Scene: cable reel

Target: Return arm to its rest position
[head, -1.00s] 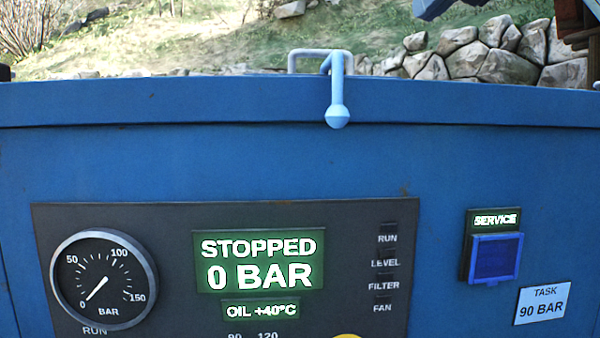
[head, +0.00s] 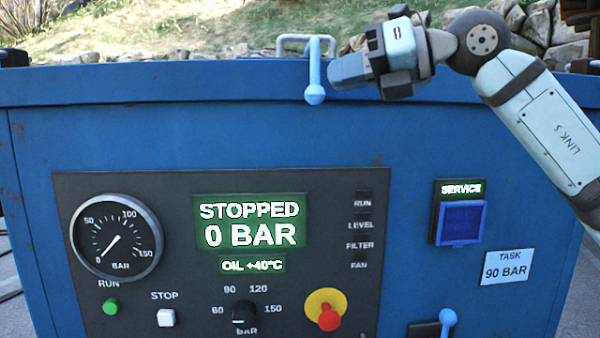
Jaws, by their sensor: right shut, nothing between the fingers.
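My right arm (head: 540,115) comes in from the right edge, with "LINK 5" written on it. My right gripper (head: 335,76) is shut and empty and points left. Its fingertips show just right of the light blue lever handle (head: 314,75) at the top edge of the blue cabinet. I cannot tell whether they touch the handle. My left gripper is not in view.
The blue cabinet (head: 110,120) fills the view. Its panel has a gauge (head: 116,239) near 0, a "STOPPED 0 BAR" display (head: 252,222), a green button (head: 110,306), a white button (head: 166,318), a selector knob (head: 244,312) and a red knob (head: 329,317).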

